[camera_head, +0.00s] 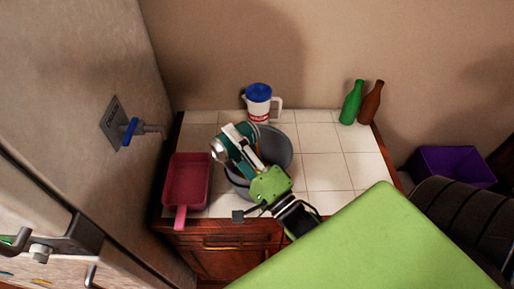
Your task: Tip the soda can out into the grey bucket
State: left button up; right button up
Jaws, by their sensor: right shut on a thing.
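The soda can (219,147) is teal and white with a silver end, seen at the upper left of the grey bucket. It is tilted well over, nearly on its side, with the silver end toward the left. My right gripper (245,148) is shut on it and holds it over the bucket's opening. The grey bucket (286,150) stands on the white tiled counter, partly hidden by the gripper and can. Its inside is mostly covered, and I cannot tell whether anything has come out of the can. My left gripper is not in view.
A white jug with a blue lid (258,98) stands behind the bucket. A red pan (187,180) lies left of it. Green (351,103) and brown (371,103) bottles stand at the back right. The tiles (328,170) right of the bucket are clear. A blue-handled tap (130,130) juts from the left.

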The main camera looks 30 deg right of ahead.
jog(key=shift+r+m+p, duration=0.35)
jog(key=shift+m+p, duration=0.3)
jog(key=shift+m, duration=0.15)
jog(key=shift+d+f+h, duration=0.1)
jog(key=shift+f+h, duration=0.2)
jog(key=shift+h, duration=0.1)
jog(key=shift+d+f+m+b, duration=0.15)
jog(key=shift+f+m+b, duration=0.25)
jog(key=shift+f+m, duration=0.6)
jog(key=shift+d+r+m+h+p, duration=0.2)
jog(key=shift+r+m+h+p, duration=0.35)
jog(key=shift+m+p, duration=0.3)
jog(key=shift+r+m, duration=0.1)
jog(key=shift+m, duration=0.15)
jog(key=shift+w+d+f+m+h, duration=0.1)
jog(key=shift+d+f+m+h, duration=0.25)
jog(key=shift+m, duration=0.55)
jog(key=shift+d+r+m+p, duration=0.15)
jog(key=shift+r+m+p, duration=0.05)
jog(key=shift+m+p, duration=0.5)
jog(key=shift+d+r+m+g+h+p, duration=0.1)
jog(key=shift+d+m+g+h+p, duration=0.3)
jog(key=shift+m, duration=0.3)
